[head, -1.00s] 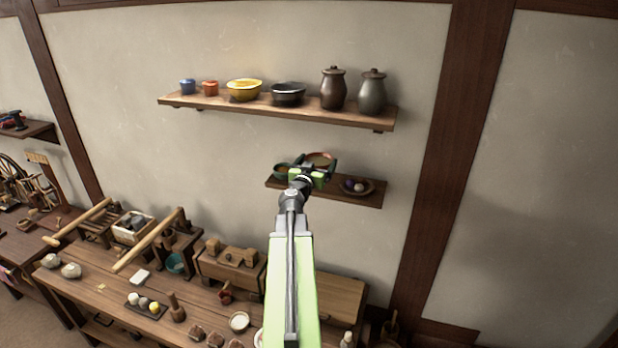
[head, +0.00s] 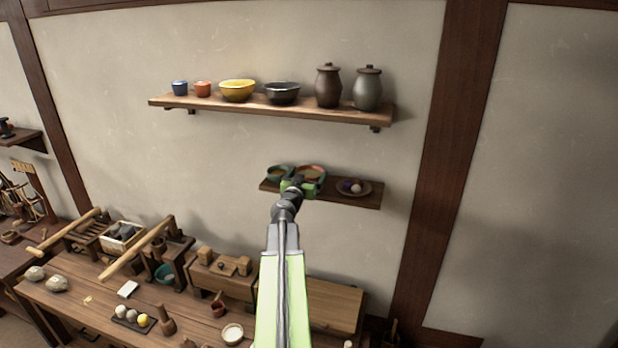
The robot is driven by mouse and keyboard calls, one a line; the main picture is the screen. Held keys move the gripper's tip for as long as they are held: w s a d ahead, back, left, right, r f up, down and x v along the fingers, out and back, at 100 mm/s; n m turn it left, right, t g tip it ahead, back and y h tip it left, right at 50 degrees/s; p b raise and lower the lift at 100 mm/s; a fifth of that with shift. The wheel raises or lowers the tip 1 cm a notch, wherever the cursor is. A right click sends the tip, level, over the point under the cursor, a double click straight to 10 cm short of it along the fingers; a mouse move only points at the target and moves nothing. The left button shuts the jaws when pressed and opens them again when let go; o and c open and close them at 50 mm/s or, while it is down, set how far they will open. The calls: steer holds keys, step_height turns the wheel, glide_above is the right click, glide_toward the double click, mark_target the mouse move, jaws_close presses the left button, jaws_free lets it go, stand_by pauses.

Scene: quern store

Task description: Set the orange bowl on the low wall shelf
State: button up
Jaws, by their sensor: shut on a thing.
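An orange bowl (head: 311,169), dark tan inside, is at my gripper (head: 301,187), over the left-middle part of the low wall shelf (head: 367,199). My gripper is shut on this bowl; the fingertips are partly hidden by my wrist. The bowl looks level and very close to the shelf top; I cannot tell if it touches. A teal bowl (head: 278,172) stands on the shelf just left of it, nearly touching in the picture. A plate (head: 366,190) with small round things is on the shelf to the right.
The upper shelf (head: 225,105) holds small pots, a yellow bowl (head: 238,91), a black bowl (head: 282,93) and two lidded jars (head: 328,86). Below is a crowded workbench (head: 75,290). A dark wall post (head: 450,170) stands to the right.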

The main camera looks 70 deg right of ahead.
steer(key=o, duration=1.2)
steer(key=shift+f, duration=0.15)
steer(key=shift+o, duration=0.5)
steer(key=shift+r, duration=0.2)
steer(key=a, duration=0.7)
steer(key=shift+s+a, duration=0.25)
steer(key=shift+s, duration=0.05)
